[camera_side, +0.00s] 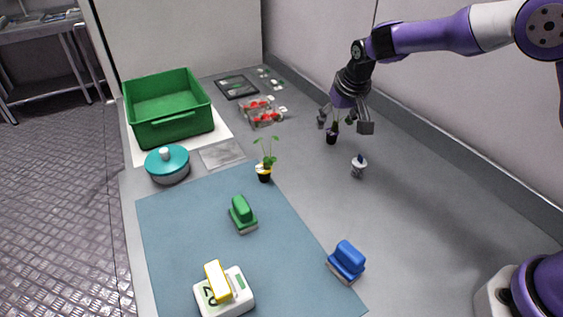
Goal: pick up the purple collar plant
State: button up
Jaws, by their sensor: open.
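A small plant in a dark pot (331,137) stands on the grey bench under my gripper; its collar looks dark purple, though it is small and partly hidden. My gripper (344,123) points down with its fingers spread, just above and around the top of this plant in the picture. Nothing is seen held between the fingers. I cannot tell whether a finger touches the leaves. A second plant (264,172) with a yellow and white collar stands at the edge of the blue mat.
A small white and blue item (359,167) stands right of the pot. A clear box of red berries (263,113) lies to the left. The wall (440,130) runs behind.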

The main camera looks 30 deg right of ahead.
aim_at(333, 130)
jog(key=x, duration=0.5)
jog(key=shift+w+d+f, duration=0.1)
jog(key=shift+d+f, duration=0.05)
jog(key=shift+d, duration=0.15)
jog(key=c, duration=1.1)
